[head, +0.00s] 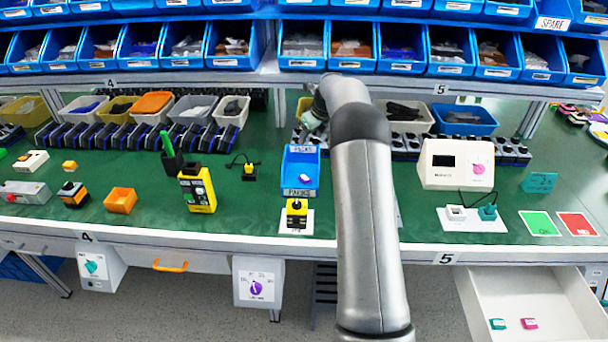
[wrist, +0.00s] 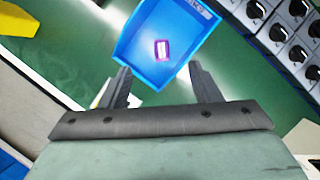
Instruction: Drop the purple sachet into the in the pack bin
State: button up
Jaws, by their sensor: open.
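The blue pack bin (head: 289,166) stands on the green bench in the head view, left of my arm. It also shows in the wrist view (wrist: 135,52). The purple sachet (wrist: 162,50) lies inside it on the bin floor, and appears as a small pale and purple patch in the head view (head: 305,178). My gripper (wrist: 158,72) is open, with nothing between its fingers. It is above the bin's near side, with the sachet beyond the fingertips. In the head view my gripper is small and partly hidden by my arm.
A yellow-and-black device (head: 296,214) stands in front of the bin. A yellow meter (head: 198,190) is farther left. A white box with a dial (head: 456,164) is right of my arm. Rows of dark units (head: 90,134) line the back. An open drawer (head: 480,300) juts out lower right.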

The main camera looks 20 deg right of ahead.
jog(key=b+v, duration=0.1)
jog(key=v, duration=1.1)
jog(key=shift+r, duration=0.1)
jog(key=s+a+n+g, duration=0.2)
jog(key=s+a+n, duration=1.45)
jog(key=s, duration=0.25)
jog(key=s+a+f+n, duration=0.2)
jog(key=s+n, duration=0.3)
jog(key=s, duration=0.3)
jog(key=s+a+f+n+g, duration=0.1)
jog(key=s+a+f+n, duration=0.2)
jog(key=s+n, duration=0.3)
jog(key=s+a+f+n+h, duration=0.1)
jog(key=s+a+f+n, duration=0.2)
jog(key=s, duration=0.7)
jog(key=n, duration=0.2)
jog(key=shift+f+n+g, duration=0.2)
jog(key=shift+n+g, duration=0.15)
jog(key=shift+g, duration=0.05)
